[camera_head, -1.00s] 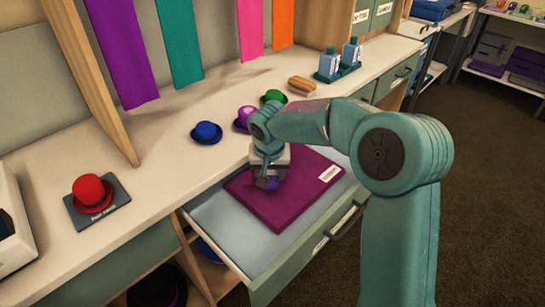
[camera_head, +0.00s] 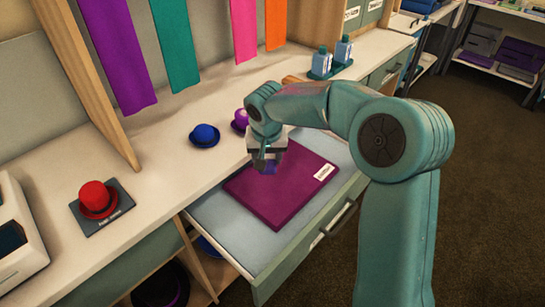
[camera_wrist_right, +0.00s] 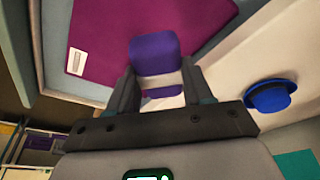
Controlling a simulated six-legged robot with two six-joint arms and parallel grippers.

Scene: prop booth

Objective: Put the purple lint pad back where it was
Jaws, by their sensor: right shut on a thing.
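My right gripper (camera_head: 267,160) is shut on the purple lint pad (camera_wrist_right: 154,54), which shows between the fingers in the right wrist view. In the head view only a small part of the lint pad (camera_head: 270,168) shows below the fingers. The gripper is over the back part of an open drawer (camera_head: 225,222), near the counter edge. A flat magenta case (camera_head: 285,195) with a white label lies in the drawer, below the gripper. My left gripper is not in view.
On the counter (camera_head: 165,150) are a blue hat (camera_head: 204,135), a purple hat (camera_head: 239,120) and a red hat (camera_head: 97,199) on a dark plate. Blue bottles (camera_head: 342,50) stand at the back. A white device (camera_head: 18,240) is at left. My right arm hides some counter.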

